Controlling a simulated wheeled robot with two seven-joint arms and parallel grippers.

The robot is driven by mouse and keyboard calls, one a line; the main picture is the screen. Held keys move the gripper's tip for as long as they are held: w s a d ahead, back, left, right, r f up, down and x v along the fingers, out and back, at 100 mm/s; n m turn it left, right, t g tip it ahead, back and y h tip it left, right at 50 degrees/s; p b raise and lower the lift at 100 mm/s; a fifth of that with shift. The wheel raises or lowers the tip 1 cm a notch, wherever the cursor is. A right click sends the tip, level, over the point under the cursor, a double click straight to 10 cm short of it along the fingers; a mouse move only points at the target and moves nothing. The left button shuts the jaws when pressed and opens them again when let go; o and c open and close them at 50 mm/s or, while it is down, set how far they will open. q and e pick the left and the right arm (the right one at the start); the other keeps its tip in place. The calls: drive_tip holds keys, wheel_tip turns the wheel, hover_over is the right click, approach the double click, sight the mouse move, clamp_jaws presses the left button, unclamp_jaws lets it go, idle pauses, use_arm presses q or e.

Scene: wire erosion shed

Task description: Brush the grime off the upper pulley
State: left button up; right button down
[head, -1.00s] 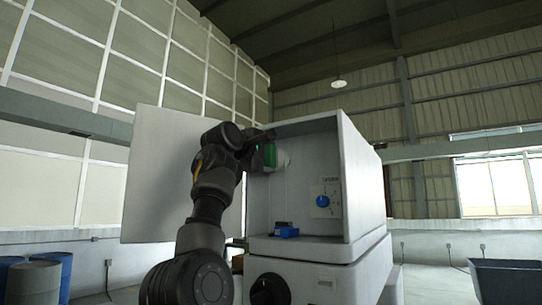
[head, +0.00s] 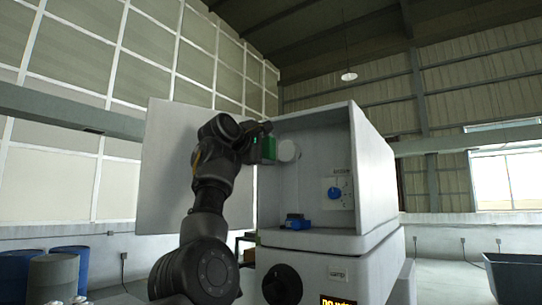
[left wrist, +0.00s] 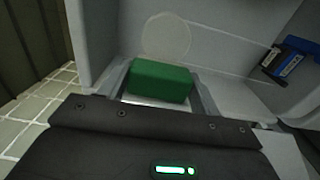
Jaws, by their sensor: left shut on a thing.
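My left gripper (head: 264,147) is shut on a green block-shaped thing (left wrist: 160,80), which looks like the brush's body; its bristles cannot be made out. The green thing also shows in the head view (head: 269,148). A pale round disc, seemingly the upper pulley (head: 288,150), is on the back wall inside the open cabinet, just right of the green thing. In the left wrist view the disc (left wrist: 166,36) stands just beyond the green thing, which covers its lower edge. I cannot tell whether they touch. My right gripper is not in view.
The grey cabinet (head: 377,165) has its door (head: 200,150) open at the left. A blue knob (head: 334,193) is on its inner wall and a blue-and-black object (head: 297,222) sits on its floor. Barrels (head: 53,275) stand at the lower left and a dark bin (head: 515,278) at the right.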

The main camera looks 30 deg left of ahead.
use_arm(q)
drive_tip(key=s, duration=0.1)
drive_tip(key=s+b, duration=0.2)
drive_tip(key=shift+s+a+f, duration=0.1)
drive_tip(key=shift+a, duration=0.15)
drive_tip(key=shift+s, duration=0.5)
drive_tip(key=shift+s+b, duration=0.1)
drive_tip(key=shift+b, duration=0.25)
drive_tip(key=shift+s+a+b, duration=0.2)
drive_tip(key=shift+s+b, duration=0.6)
drive_tip(key=shift+s, duration=0.15)
drive_tip(key=shift+s+r, duration=0.2)
drive_tip(key=shift+s, duration=0.25)
drive_tip(key=shift+w+f, duration=0.1)
